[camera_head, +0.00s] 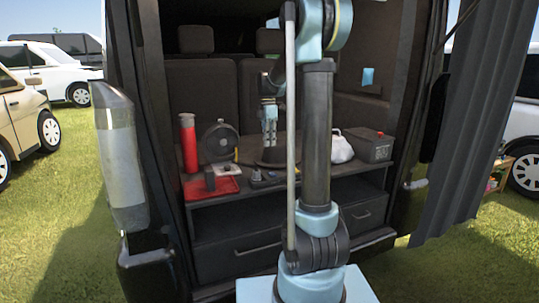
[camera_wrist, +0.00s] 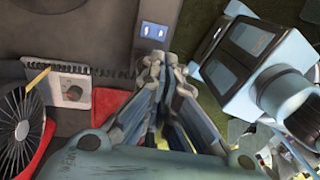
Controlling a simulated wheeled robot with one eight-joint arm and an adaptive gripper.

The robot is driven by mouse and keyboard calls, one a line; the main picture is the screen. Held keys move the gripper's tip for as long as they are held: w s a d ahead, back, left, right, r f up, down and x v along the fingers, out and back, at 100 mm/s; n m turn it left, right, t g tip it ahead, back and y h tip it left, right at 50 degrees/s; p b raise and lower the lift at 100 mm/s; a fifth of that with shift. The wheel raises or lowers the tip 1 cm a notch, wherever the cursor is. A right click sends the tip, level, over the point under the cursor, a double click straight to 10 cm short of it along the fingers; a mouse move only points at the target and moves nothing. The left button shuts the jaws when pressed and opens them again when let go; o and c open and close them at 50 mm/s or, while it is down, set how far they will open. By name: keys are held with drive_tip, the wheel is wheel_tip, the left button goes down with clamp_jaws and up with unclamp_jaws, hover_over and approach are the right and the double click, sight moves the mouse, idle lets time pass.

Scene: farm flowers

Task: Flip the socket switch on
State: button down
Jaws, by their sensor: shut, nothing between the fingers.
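A small grey unit with a blue face and two white marks (camera_wrist: 152,31) shows at the top middle of the wrist view. It looks like the socket switch, but its on or off position is too small to read. My gripper (camera_wrist: 152,60) is shut and empty, with its fingertips just below the blue face in that picture. I cannot tell whether they touch it. In the head view my gripper (camera_head: 269,143) points down over the counter (camera_head: 215,198) in the van's back. Small dark items (camera_head: 264,180) lie at the counter's front edge below it.
Seat backs (camera_head: 207,85) rise behind the counter.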

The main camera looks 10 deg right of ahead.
sight(271, 175)
drive_tip(key=f, duration=0.4)
drive_tip(key=s+f, duration=0.1)
drive_tip(key=f, duration=0.8)
drive_tip(key=shift+s+d, duration=0.2)
drive_tip(key=shift+s, duration=0.05)
